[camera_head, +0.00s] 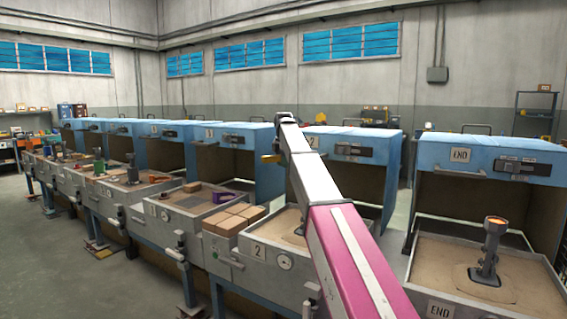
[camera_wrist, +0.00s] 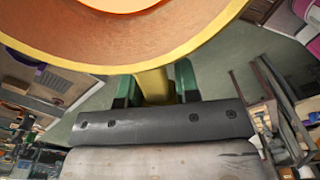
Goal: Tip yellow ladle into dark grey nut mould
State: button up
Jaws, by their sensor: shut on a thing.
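The yellow ladle (camera_wrist: 140,62) fills the top of the wrist view, its bowl close to the camera, with a brighter orange area inside the rim. My gripper (camera_wrist: 155,84) has its green fingers on either side of the ladle's yellow handle and is shut on it. In the head view, a small yellow part (camera_head: 270,158) shows left of my arm, probably the ladle; my gripper is hidden there. A dark grey upright piece with a glowing orange top (camera_head: 490,250) stands in the sand tray marked END. Another dark grey piece (camera_head: 300,229) in tray 2 is partly hidden by my arm. I cannot tell which is the nut mould.
A row of blue-hooded sand trays runs to the far left. Tan blocks (camera_head: 234,218) sit left of tray 2, and a purple ring (camera_head: 224,197) lies in tray 1. The END tray (camera_head: 452,292) is at the right. Open floor (camera_head: 60,270) lies at the left.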

jog(key=shift+w+a+f+t+y, duration=0.15)
jog(key=shift+f+t+y, duration=0.45)
jog(key=shift+t, duration=0.65)
jog(key=shift+w+a+f+t+y, duration=0.1)
jog(key=shift+w+f+t+y, duration=0.35)
jog(key=shift+t, duration=0.75)
jog(key=shift+w+a+f+t+y, duration=0.1)
jog(key=shift+f+t+y, duration=0.6)
jog(key=shift+t, duration=0.55)
jog(key=shift+f, duration=0.1)
jog(key=shift+s+t+y, duration=0.1)
jog(key=shift+t+y, duration=0.15)
jog(key=shift+t, duration=0.45)
jog(key=shift+s+d+r+t+y, duration=0.15)
jog(key=shift+t+y, duration=0.15)
jog(key=shift+t, duration=0.4)
jog(key=shift+a+r+t+y, duration=0.15)
jog(key=shift+t+y, duration=0.15)
jog(key=shift+t, duration=0.4)
dwell(0.9)
dwell(0.5)
